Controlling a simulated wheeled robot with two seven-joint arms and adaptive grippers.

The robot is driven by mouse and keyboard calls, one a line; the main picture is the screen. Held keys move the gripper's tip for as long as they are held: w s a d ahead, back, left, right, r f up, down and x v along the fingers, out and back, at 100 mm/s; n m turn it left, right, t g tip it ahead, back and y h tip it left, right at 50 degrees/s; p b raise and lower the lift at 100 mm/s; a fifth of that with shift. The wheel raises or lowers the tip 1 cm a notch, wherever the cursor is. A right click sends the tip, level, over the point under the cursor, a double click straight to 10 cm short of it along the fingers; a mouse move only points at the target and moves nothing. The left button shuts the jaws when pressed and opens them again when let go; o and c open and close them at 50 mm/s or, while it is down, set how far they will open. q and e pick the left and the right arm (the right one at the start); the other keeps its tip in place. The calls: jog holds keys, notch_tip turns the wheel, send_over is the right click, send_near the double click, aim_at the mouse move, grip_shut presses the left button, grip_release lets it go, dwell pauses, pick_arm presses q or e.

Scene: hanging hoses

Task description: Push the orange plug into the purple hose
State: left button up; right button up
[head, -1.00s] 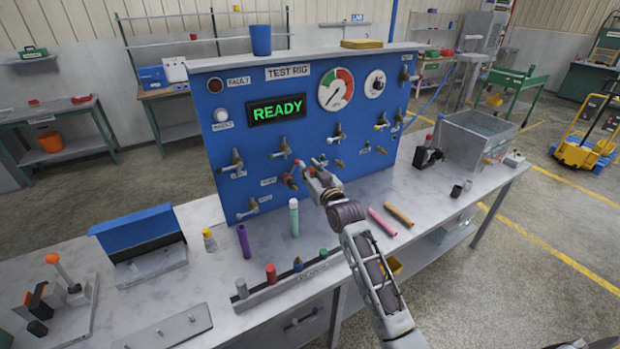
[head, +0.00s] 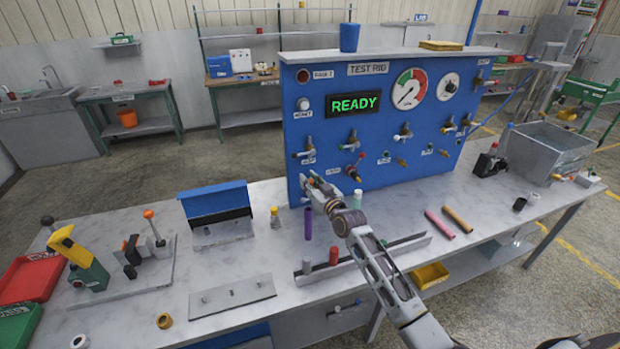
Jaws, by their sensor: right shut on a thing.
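The purple hose (head: 308,222) stands upright on the bench in front of the blue test rig. My right gripper (head: 309,184) is just above the hose's top end, in front of the rig. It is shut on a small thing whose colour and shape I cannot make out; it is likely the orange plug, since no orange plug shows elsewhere. I cannot tell whether it touches the hose. A grey plug (head: 306,267) and a red plug (head: 333,257) stand in the rack; my right arm hides part of the rack. My left gripper is not in view.
The blue test rig (head: 322,133) with its valves stands close behind the gripper. Pink (head: 440,224) and yellow-orange (head: 457,219) hoses lie to the right. A small yellow-topped bottle (head: 275,218) and a blue-lidded box (head: 215,205) stand to the left.

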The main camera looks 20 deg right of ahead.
jog(key=shift+a+f, duration=0.1)
jog(key=shift+a, duration=0.25)
jog(key=shift+f, duration=0.1)
jog(key=shift+d, duration=0.15)
dwell(0.3)
jog(key=shift+f+b, duration=2)
jog(key=shift+f, duration=0.9)
jog(key=shift+p, duration=0.4)
jog(key=shift+f+b, duration=1.3)
jog(key=shift+f, duration=0.7)
dwell(1.4)
